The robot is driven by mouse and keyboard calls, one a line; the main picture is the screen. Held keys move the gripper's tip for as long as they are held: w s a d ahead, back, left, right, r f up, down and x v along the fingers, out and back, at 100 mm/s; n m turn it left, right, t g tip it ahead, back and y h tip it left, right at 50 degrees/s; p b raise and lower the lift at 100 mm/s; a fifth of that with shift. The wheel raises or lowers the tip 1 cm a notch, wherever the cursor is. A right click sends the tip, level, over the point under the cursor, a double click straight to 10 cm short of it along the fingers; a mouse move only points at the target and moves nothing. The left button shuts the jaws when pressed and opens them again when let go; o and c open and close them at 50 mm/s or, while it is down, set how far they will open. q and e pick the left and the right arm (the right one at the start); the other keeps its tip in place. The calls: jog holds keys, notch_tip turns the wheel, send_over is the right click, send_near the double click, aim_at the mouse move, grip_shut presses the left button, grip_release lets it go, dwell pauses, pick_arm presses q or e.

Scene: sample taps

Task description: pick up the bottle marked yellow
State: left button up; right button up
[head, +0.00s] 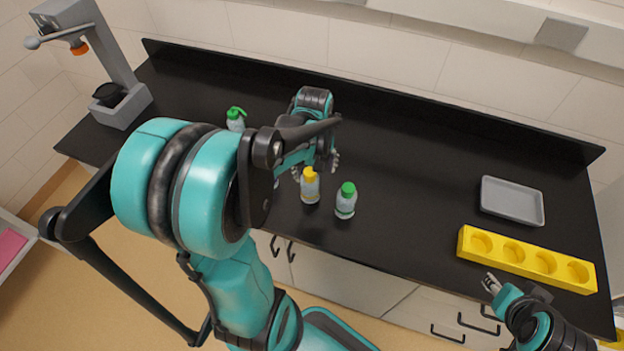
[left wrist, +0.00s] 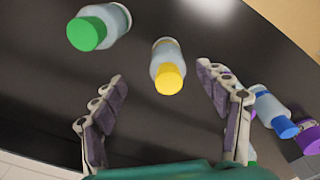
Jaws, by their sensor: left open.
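The bottle with the yellow cap (head: 310,187) stands on the black counter near its front edge. My left gripper (head: 316,168) is open just behind it, with a fingertip close to the cap. In the left wrist view the yellow-capped bottle (left wrist: 167,68) lies between the two spread fingers (left wrist: 160,80), nearer the right one. The fingers show no contact with it. My right gripper (head: 491,284) is at the lower right, in front of the yellow rack; its fingers are too small to tell open from shut.
A green-capped bottle (head: 346,201) stands close to the right of the yellow one. Another green-topped bottle (head: 236,119) is farther left. Blue-capped (left wrist: 273,112) and purple-capped (left wrist: 307,138) bottles show in the left wrist view. The yellow rack (head: 463,245) and grey tray (head: 512,201) are at right.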

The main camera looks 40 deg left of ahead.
aim_at(310, 181)
pick_arm(q)
jog(key=shift+s+a+f+n+g, duration=0.15)
jog(key=shift+a+f+n, duration=0.1)
jog(key=shift+a, duration=0.2)
jog(key=shift+w+a+f+n+g, duration=0.15)
jog(key=shift+a+n, duration=0.1)
jog(key=shift+a, duration=0.15)
jog(key=f, duration=0.2)
jog(key=f+b, duration=0.1)
jog(key=f, duration=0.3)
jog(key=shift+w+a+f+b, duration=0.3)
jog(key=shift+w+a, duration=0.05)
jog(key=shift+w, duration=0.05)
jog(key=shift+f, duration=0.5)
pick_arm(e)
jog(key=shift+s+a+f, duration=0.1)
jog(key=shift+f, duration=0.45)
pick_arm(q)
jog(key=c, duration=1.4)
